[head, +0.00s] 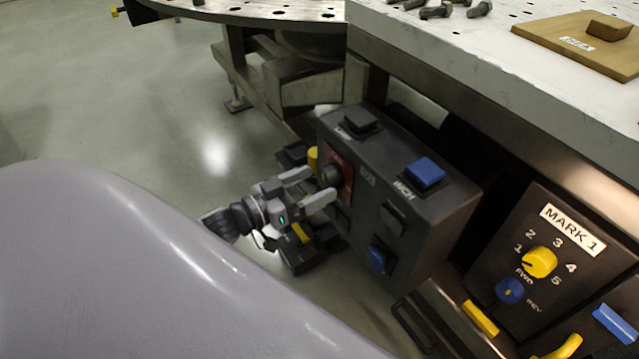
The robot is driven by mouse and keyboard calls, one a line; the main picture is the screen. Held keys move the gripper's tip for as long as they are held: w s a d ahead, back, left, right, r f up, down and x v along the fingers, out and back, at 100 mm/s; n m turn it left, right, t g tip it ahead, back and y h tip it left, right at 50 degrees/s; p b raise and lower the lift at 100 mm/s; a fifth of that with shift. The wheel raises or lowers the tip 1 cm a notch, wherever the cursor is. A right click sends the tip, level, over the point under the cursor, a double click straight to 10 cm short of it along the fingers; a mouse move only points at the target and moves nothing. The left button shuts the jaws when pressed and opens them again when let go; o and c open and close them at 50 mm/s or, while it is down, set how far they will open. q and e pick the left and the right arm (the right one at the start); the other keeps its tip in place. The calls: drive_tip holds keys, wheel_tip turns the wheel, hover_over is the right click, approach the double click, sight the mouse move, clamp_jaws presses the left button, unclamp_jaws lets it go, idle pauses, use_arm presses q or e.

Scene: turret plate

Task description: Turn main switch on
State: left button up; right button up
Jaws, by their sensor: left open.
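The main switch appears to be the dark round knob (329,177) on a red plate (346,188) on the left face of a dark control box (395,165). My left gripper (314,187) is open, with its two pale fingers on either side of the knob. I cannot tell whether the fingers touch it. The knob's turn position is too small to read. My right gripper is not in view.
The box also carries a blue button (425,172), a black button (360,120) and a blue switch (380,257). A MARK 1 panel (545,270) with a yellow dial is at right. Open floor (150,110) lies left.

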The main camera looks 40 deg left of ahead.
use_arm(q)
drive_tip(key=shift+x, duration=0.8)
drive_tip(key=shift+w+d, duration=0.1)
drive_tip(key=shift+w, duration=0.1)
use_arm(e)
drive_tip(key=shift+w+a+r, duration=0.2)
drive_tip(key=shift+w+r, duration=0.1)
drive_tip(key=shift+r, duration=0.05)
use_arm(q)
drive_tip(key=c, duration=1.1)
drive_tip(key=shift+o, duration=0.2)
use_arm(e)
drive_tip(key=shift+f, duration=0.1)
